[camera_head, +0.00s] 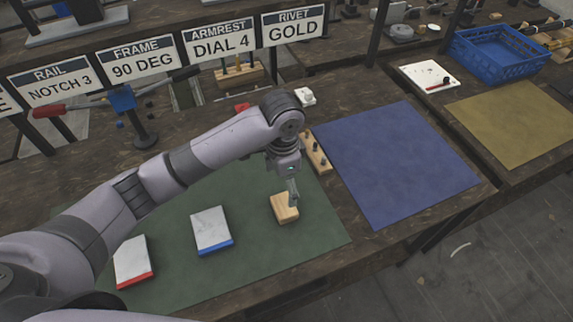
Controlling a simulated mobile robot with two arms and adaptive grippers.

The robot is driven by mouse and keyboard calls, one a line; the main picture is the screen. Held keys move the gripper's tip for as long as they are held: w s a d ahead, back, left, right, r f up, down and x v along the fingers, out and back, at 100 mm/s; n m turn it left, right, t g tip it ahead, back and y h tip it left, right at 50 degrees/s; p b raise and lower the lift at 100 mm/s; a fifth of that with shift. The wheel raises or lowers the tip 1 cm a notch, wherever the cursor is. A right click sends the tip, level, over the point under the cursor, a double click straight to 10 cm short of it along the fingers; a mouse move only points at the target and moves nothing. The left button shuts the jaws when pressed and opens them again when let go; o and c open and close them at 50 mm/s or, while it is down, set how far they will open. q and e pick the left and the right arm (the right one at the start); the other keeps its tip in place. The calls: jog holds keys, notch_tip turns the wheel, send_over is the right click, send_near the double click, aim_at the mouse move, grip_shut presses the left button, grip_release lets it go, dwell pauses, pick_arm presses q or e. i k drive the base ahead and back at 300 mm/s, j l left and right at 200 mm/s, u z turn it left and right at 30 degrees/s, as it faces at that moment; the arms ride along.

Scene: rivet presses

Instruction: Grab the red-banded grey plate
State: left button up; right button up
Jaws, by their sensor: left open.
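The red-banded grey plate (133,261) lies on the green mat (258,262) at the lower left, its red band along the near edge. A similar grey plate with a blue band (212,230) lies to its right. My left gripper (293,203) points down over a small wooden block (284,208) on the right part of the mat, well to the right of both plates. It is open; its fingers are small and partly merge with the block, so contact is unclear. My left arm passes above and behind the plates. My right gripper does not show.
A wooden peg strip (316,151) stands between the green mat and the blue mat (394,160), which is bare. Signs such as the rivet sign (294,26) line the back. A blue crate (500,54) and a bare yellow mat (512,122) are at the right.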

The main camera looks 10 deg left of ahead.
aim_at(134, 263)
jog(key=k, duration=1.5)
